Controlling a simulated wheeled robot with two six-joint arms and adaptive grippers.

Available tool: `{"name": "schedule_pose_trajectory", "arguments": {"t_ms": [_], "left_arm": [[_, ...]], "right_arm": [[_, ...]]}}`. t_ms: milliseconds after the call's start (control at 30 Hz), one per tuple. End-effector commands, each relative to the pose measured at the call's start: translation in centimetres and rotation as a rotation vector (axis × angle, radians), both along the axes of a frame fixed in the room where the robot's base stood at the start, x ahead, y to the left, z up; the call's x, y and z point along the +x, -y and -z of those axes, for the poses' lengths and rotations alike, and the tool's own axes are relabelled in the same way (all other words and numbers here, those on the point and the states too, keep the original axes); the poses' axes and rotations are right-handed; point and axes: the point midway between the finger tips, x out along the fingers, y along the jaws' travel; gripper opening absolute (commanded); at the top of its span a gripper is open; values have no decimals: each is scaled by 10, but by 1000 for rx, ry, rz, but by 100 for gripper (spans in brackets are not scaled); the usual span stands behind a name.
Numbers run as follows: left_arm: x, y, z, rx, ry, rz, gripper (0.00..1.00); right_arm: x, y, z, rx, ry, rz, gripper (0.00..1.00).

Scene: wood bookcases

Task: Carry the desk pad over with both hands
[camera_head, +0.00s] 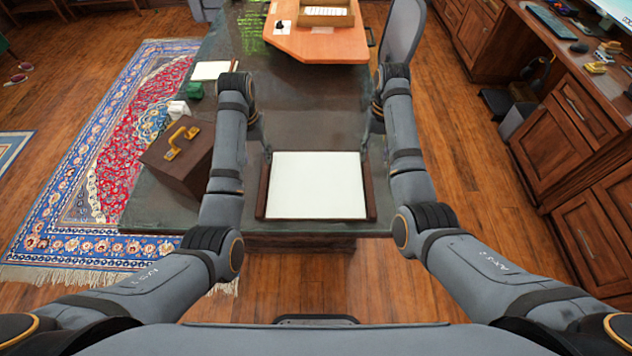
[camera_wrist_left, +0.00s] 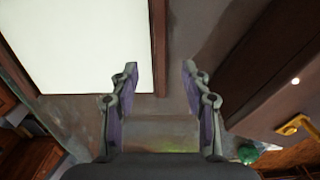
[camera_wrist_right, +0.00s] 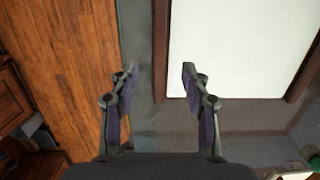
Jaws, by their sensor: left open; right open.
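The desk pad (camera_head: 318,185), a white sheet with dark brown side strips, lies flat at the near edge of the dark desk (camera_head: 310,115). My left gripper (camera_head: 266,150) is open at the pad's far left corner. In the left wrist view, the pad's side strip (camera_wrist_left: 158,45) lines up with the gap between the open fingers (camera_wrist_left: 154,72). My right gripper (camera_head: 364,148) is open at the far right corner. In the right wrist view, the other strip (camera_wrist_right: 161,45) lines up with the gap between those fingers (camera_wrist_right: 159,72). Neither gripper holds anything; finger height over the pad is unclear.
A brown box (camera_head: 178,160) with a yellow handle stands left of my left arm. A raised orange wooden board (camera_head: 320,42) sits at the far end, with a grey chair (camera_head: 403,30) beside it. The desk between pad and board is clear. Wooden cabinets (camera_head: 555,145) line the right.

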Motion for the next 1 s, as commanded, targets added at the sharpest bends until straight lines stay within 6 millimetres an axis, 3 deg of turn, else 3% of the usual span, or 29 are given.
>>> {"name": "schedule_pose_trajectory", "arguments": {"t_ms": [267, 700, 1000], "left_arm": [[-1, -1, 7, 0, -2, 0, 47], [-1, -1, 83, 0, -1, -1, 47], [0, -1, 105, 0, 1, -1, 47]], "right_arm": [[-1, 0, 8, 0, 0, 1, 47], [-11, 1, 83, 0, -1, 1, 47], [-13, 1, 104, 0, 3, 1, 47]]}}
